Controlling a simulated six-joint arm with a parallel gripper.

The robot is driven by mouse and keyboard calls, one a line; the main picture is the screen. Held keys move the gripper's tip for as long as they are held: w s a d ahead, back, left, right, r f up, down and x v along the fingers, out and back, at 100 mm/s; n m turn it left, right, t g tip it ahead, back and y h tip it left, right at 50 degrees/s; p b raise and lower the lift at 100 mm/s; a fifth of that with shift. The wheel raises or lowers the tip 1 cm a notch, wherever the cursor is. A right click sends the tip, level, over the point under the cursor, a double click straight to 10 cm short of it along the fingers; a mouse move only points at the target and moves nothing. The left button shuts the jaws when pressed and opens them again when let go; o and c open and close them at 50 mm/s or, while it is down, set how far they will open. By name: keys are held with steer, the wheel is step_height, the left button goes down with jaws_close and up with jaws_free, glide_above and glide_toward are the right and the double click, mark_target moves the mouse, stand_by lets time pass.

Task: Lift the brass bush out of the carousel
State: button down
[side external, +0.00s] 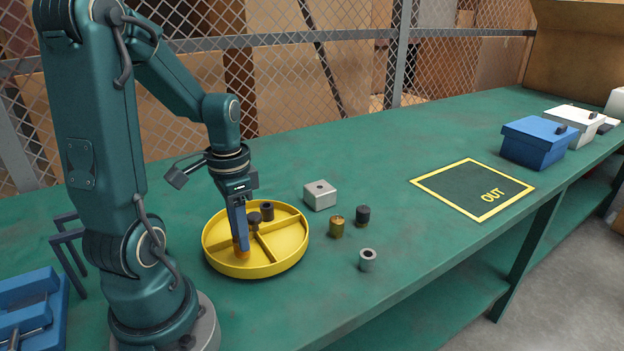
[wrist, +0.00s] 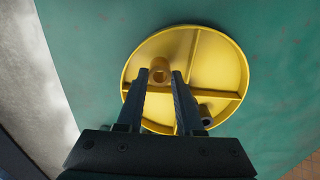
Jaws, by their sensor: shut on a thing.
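The brass bush (wrist: 160,71) shows in the wrist view as a short hollow cylinder between my fingertips. In the side view only a small orange-brown part of it (side external: 241,248) shows low at the fingers. The carousel (side external: 272,268) is a round yellow tray with dividing walls; it also shows in the wrist view (wrist: 224,72). My gripper (side external: 240,240) points down into the carousel and is shut on the bush, with a finger on each side. I cannot tell whether the bush touches the carousel floor.
Dark parts (side external: 267,211) stand in the carousel's far side. A pale block (side external: 320,195), a brass part (side external: 337,227), a dark-topped part (side external: 362,216) and a grey bush (side external: 367,260) stand to its right. The yellow-framed OUT area (side external: 455,187) is empty. A blue box (side external: 535,141) stands beyond it.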

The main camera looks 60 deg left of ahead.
steer(key=shift+r, duration=2.35)
